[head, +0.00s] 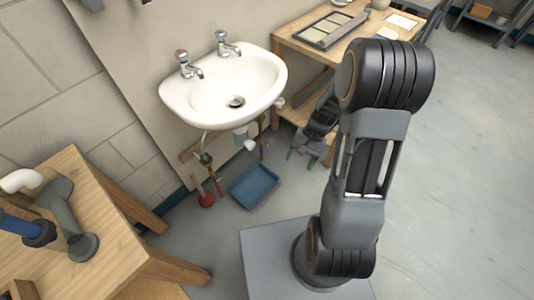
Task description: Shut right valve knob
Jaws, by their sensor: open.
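The white sink (205,97) is on the wall panel in the head view, with a red-topped tap (184,62) on the left and a second tap (225,45) on the right. Under the basin, a small dark fitting (205,158) shows on the left and white drain parts (250,143) show in the middle. I cannot make out a right valve knob clearly under there; the basin rim hides much of that area. My gripper (302,157), with green fingertips, is open and empty, low to the right of the basin, apart from the pipes.
A blue tray (253,187) and a red plunger (206,199) are on the floor under the sink. A wooden table (283,43) stands close behind my gripper. A workbench (110,225) with pipes is at left. Floor at right is clear.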

